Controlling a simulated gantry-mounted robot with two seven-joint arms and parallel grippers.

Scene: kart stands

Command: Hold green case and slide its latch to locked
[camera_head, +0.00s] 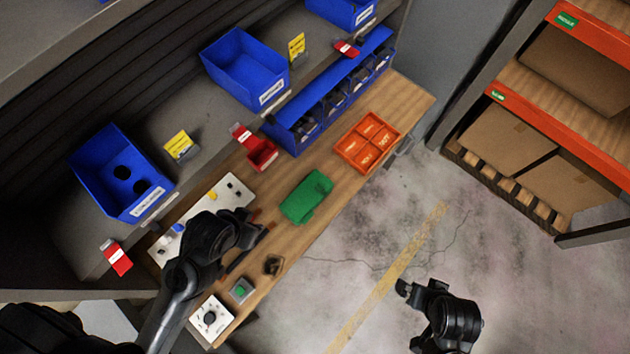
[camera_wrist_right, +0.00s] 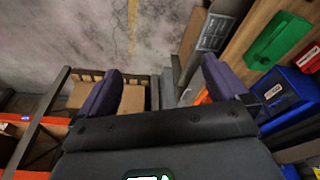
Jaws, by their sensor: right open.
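The green case (camera_head: 306,196) lies on the wooden workbench, right of centre of its length in the head view. It also shows at the upper right of the right wrist view (camera_wrist_right: 278,40). I cannot make out its latch. My left gripper (camera_head: 254,246) is over the bench to the lower left of the case, apart from it. Its fingers are dark and partly hidden, so its opening is unclear. My right gripper (camera_head: 405,290) is over the floor, off the bench's front edge and away from the case. Its fingers are apart and empty in the right wrist view (camera_wrist_right: 160,65).
An orange divided tray (camera_head: 347,149) lies beyond the case. Blue bins (camera_head: 246,68) and a small red bin (camera_head: 262,155) are behind it. A white panel (camera_head: 235,187), a green-button box (camera_head: 241,290) and a dial box (camera_head: 210,319) occupy the bench's left part. Orange shelving (camera_head: 560,124) stands right.

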